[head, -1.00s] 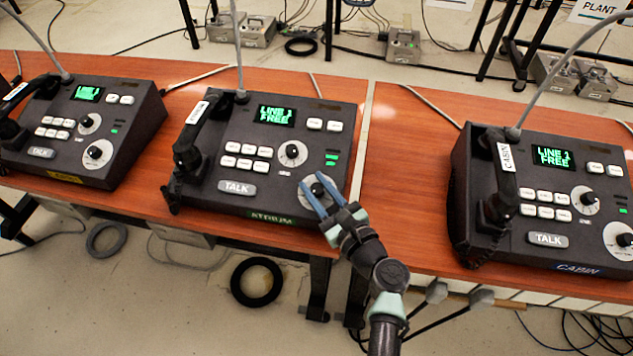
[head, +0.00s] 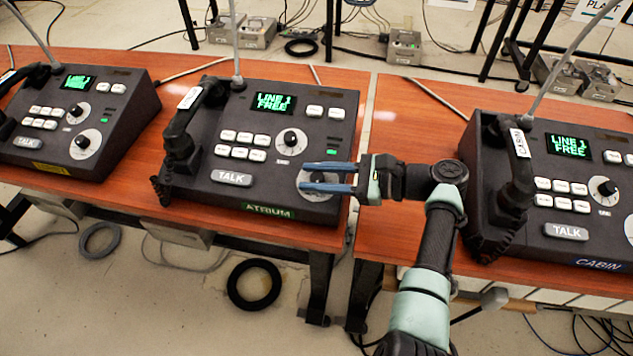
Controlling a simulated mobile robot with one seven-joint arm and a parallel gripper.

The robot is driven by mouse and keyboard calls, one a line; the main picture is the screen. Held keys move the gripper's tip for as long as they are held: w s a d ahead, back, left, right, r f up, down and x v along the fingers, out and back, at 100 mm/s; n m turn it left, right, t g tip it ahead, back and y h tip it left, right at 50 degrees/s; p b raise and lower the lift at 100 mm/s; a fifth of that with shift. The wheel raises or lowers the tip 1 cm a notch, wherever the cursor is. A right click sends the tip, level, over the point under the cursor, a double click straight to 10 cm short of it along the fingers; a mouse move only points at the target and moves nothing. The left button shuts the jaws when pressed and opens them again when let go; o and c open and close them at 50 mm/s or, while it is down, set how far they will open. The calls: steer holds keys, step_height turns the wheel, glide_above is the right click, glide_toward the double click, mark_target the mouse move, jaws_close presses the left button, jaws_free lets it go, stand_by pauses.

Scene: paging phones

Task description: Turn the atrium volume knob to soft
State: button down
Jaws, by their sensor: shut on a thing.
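The atrium phone (head: 262,212) is a dark sloped desk unit with a green ATRIUM label on its front edge. Its lower right knob (head: 317,177) is black on a white round dial (head: 316,197). My gripper (head: 306,177) reaches in from the right, its two blue fingers lying across the dial, one above and one below the knob. It is shut on this knob. The fingers hide much of the knob and part of the dial, so its pointer cannot be read. A smaller upper knob (head: 291,138) sits just above, untouched.
The cabin phone (head: 598,264) stands on the right table, behind my arm. Another phone (head: 42,167) stands at the left. The atrium handset (head: 178,140) is in its cradle. Bare table (head: 400,110) lies between the atrium and cabin phones.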

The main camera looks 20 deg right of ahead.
steer(key=shift+n+g+y+b, duration=0.3)
steer(key=shift+n+g, duration=0.1)
steer(key=shift+g, duration=0.2)
steer(key=c, duration=0.6)
jaws_free()
steer(key=v, duration=0.7)
steer(key=shift+s+d, duration=0.15)
steer(key=shift+r, duration=0.1)
